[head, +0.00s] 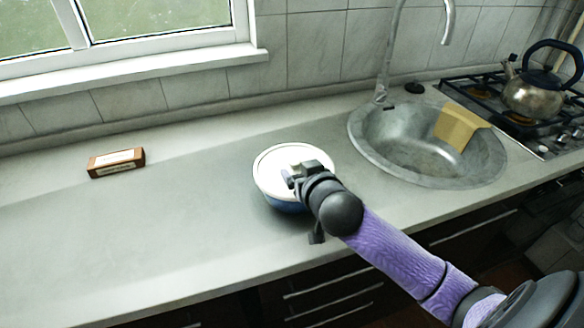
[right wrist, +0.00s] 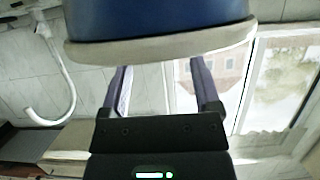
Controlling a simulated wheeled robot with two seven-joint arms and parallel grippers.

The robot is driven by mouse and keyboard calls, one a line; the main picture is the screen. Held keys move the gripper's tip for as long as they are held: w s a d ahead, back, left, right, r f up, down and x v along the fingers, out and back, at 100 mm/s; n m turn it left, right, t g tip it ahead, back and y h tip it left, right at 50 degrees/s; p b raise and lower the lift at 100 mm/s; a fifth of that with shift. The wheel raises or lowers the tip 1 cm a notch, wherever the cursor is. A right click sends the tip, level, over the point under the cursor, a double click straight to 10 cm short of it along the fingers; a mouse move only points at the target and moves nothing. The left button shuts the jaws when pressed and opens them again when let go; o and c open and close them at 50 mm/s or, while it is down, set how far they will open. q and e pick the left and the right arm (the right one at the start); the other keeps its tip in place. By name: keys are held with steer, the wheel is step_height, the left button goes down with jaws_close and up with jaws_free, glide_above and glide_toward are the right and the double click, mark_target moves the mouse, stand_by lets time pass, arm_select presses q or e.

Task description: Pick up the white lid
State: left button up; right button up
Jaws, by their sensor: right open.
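A blue pot (head: 285,205) stands on the counter left of the sink, with the round white lid (head: 272,160) on top. In the right wrist view, which looks upside down, the blue pot (right wrist: 160,18) and the pale lid rim (right wrist: 160,47) fill the top. My right gripper (head: 292,174) is over the lid's right part in the head view. In the wrist view its two fingers are apart with nothing between them, at the lid's edge. I cannot tell whether they touch the lid. The gripper hides part of the lid's top. My left gripper is not in view.
A small brown box (head: 116,162) lies on the counter to the left. The sink (head: 380,160) with a yellow cloth (head: 461,125) is to the right, below the tap (head: 388,60). A kettle (head: 532,97) stands on the stove (head: 478,95). The counter (head: 130,235) between box and pot is clear.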

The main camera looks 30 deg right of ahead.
mark_target(295, 162)
steer(key=b+x, duration=0.1)
steer(key=x, duration=0.4)
steer(key=shift+r+b, duration=0.2)
steer(key=shift+b, duration=0.1)
steer(key=shift+w, duration=0.15)
steer(key=shift+r, duration=0.1)
jaws_close()
